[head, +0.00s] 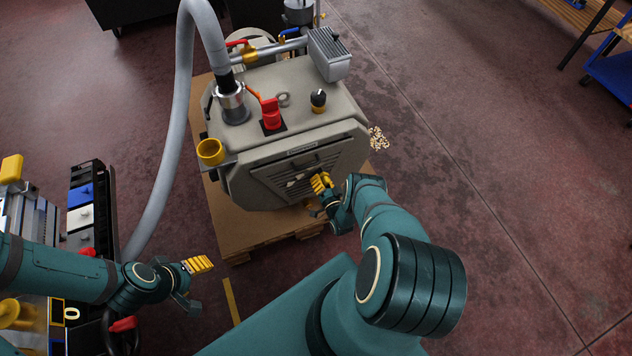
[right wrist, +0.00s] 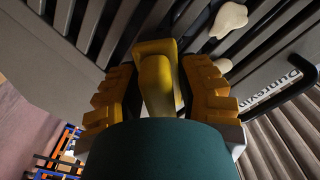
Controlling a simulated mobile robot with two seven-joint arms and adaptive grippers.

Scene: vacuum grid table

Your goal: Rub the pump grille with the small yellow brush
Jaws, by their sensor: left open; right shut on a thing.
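The grey pump housing (head: 290,110) stands on a wooden pallet, its slatted grille (head: 292,180) facing me. In the right wrist view the dark grille slats (right wrist: 130,25) fill the top. My right gripper (head: 320,184) is at the grille; in the right wrist view its yellow fingers (right wrist: 160,95) are shut on the yellow brush (right wrist: 157,75). The brush head is close to the slats; I cannot tell whether it touches. Pale lumps (right wrist: 229,20) sit on the slats beside it. My left gripper (head: 198,270) is open and empty, left of the pallet's front.
A yellow cup (head: 210,151) is on the pump's left corner. A grey hose (head: 172,150) arcs down left of the pump. A rack of coloured parts (head: 84,205) stands at the left. A dark bar handle (right wrist: 280,95) crosses the grille's right side in the wrist view.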

